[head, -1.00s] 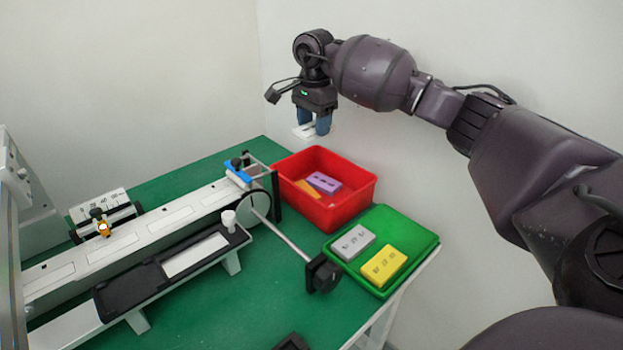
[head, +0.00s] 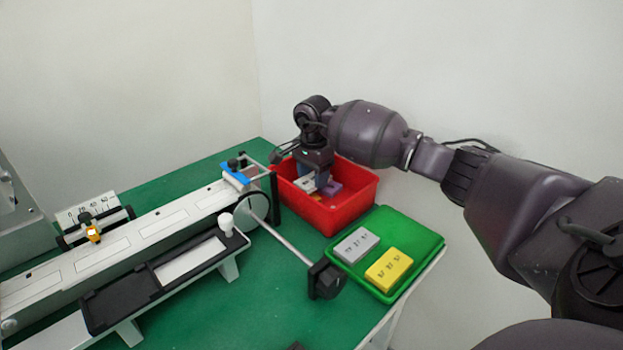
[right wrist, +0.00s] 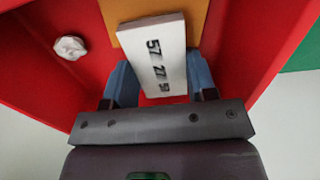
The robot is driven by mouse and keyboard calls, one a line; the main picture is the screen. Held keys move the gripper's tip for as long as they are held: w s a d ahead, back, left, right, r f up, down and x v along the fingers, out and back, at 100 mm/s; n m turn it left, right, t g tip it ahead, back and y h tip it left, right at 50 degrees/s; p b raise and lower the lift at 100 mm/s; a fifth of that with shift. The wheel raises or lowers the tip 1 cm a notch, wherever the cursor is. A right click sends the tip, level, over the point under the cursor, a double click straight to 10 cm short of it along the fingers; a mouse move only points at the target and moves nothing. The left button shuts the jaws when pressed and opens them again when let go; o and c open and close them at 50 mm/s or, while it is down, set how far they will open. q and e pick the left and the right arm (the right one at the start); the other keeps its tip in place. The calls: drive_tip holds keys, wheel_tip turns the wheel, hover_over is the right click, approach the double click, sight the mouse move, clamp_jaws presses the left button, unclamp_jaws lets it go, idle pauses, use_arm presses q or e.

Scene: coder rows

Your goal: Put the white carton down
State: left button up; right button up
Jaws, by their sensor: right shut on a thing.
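The white carton (right wrist: 160,50), with black printed digits, is held between the blue fingers of my right gripper (right wrist: 161,82). In the head view the right gripper (head: 319,181) reaches down into the red bin (head: 338,214), with the white carton (head: 307,184) just showing at its fingers. An orange carton (right wrist: 128,38) lies in the bin beneath the white carton in the wrist view. A purple carton (head: 332,189) lies beside the fingers. I cannot tell whether the white carton touches anything below it. My left gripper is not in view.
A crumpled white scrap (right wrist: 69,47) is in the bin. A green tray (head: 424,240) with a grey carton (head: 355,245) and a yellow carton (head: 389,269) stands in front of the bin. A long machine with a rail (head: 120,240) fills the left side.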

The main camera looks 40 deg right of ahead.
drive_tip(key=shift+f, duration=0.5)
drive_tip(key=shift+r, duration=0.1)
drive_tip(key=shift+f, duration=0.25)
drive_tip(key=o, duration=0.6)
drive_tip(key=shift+o, duration=0.4)
drive_tip(key=shift+r, duration=0.2)
